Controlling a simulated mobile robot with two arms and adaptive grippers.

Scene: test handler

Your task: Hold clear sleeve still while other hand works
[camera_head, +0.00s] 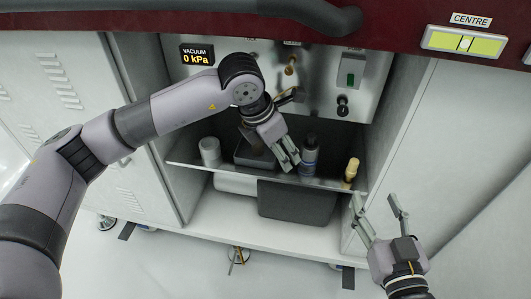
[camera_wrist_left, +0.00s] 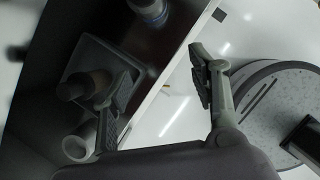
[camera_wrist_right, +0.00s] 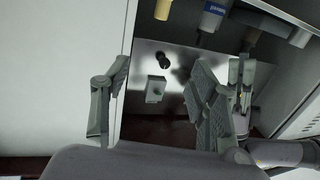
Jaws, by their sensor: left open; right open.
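I cannot make out a clear sleeve for certain in any view. My left gripper (camera_head: 288,164) is open over the front of the cabinet shelf, between a dark tray (camera_head: 243,157) and a dark bottle with a blue band (camera_head: 309,157). In the left wrist view its fingers (camera_wrist_left: 160,75) are apart with nothing held. My right gripper (camera_head: 376,204) is open and empty, in front of the cabinet's right side, below the shelf's right end. In the right wrist view its fingers (camera_wrist_right: 158,80) are apart.
A dark bin (camera_head: 297,203) is below. The panel has a 0 kPa vacuum display (camera_head: 196,56), a green switch (camera_head: 350,68) and a black knob (camera_head: 343,103). A dark red edge (camera_head: 400,30) overhangs.

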